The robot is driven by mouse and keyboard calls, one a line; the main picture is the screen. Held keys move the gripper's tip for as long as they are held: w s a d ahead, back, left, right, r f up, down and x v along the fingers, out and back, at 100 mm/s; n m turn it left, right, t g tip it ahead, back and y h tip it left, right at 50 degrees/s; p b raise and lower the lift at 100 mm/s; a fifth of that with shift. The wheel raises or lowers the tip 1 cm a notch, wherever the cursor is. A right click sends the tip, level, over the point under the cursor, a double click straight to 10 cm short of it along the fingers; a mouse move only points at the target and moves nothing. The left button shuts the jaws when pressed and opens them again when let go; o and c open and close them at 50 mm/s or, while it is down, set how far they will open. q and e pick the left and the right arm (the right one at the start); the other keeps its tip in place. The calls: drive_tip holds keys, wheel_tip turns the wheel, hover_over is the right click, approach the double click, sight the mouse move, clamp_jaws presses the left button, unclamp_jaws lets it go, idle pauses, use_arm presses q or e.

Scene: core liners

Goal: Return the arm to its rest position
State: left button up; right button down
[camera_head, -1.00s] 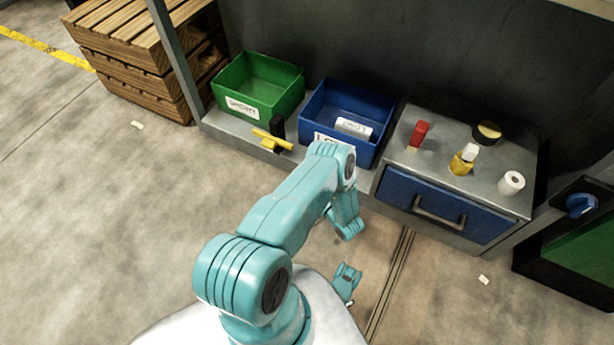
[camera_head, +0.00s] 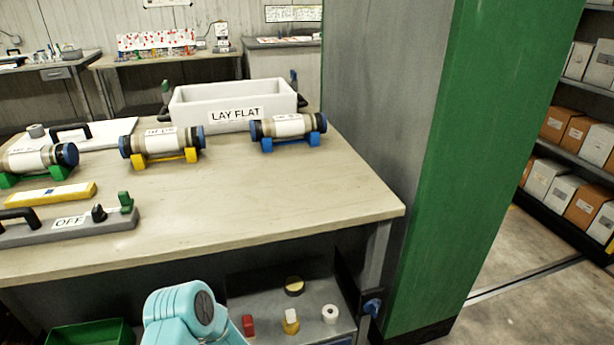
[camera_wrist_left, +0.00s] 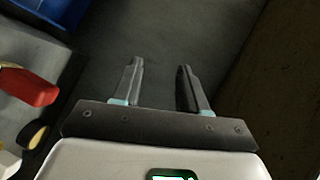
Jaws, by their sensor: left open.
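My left gripper (camera_wrist_left: 159,65) shows in the left wrist view with its two fingers apart and nothing between them. Dark surfaces lie beyond the fingertips. A red object (camera_wrist_left: 28,88) and part of a blue bin (camera_wrist_left: 38,20) are at the left of that view, clear of the fingers. In the head view, a teal link of my arm (camera_head: 185,312) rises at the bottom edge, in front of the low shelf. My left gripper is out of the head view. My right gripper is in neither current view.
The workbench (camera_head: 280,200) holds several capped core tubes, a white "LAY FLAT" tray (camera_head: 237,104) and a grey "OFF" fixture (camera_head: 65,232). Below it are a green bin (camera_head: 90,333) and small items on a cabinet. A green-sided column (camera_head: 490,130) stands at right.

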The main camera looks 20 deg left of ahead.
use_arm(q)
drive_tip(key=w+d+r+m+t+h+p, duration=0.1)
drive_tip(key=w+d+r+t+h+p, duration=0.15)
drive_tip(key=d+r+h+p, duration=0.9)
drive_tip(key=s+d+n+g+h, duration=0.3)
drive_tip(key=s+d+g+h, duration=0.4)
drive_tip(key=s+d, duration=1.2)
drive_tip(key=s+g, duration=0.1)
drive_tip(key=s, duration=0.1)
drive_tip(key=shift+s+d+f+n, duration=0.2)
drive_tip(key=shift+s+f+n, duration=0.1)
drive_tip(key=shift+s+f, duration=0.1)
use_arm(e)
drive_tip(key=s+a+r+g, duration=0.1)
drive_tip(key=s+r, duration=0.3)
drive_tip(key=r, duration=1)
drive_tip(key=shift+r+g, duration=0.2)
drive_tip(key=shift+g, duration=0.2)
drive_tip(key=shift+s, duration=0.1)
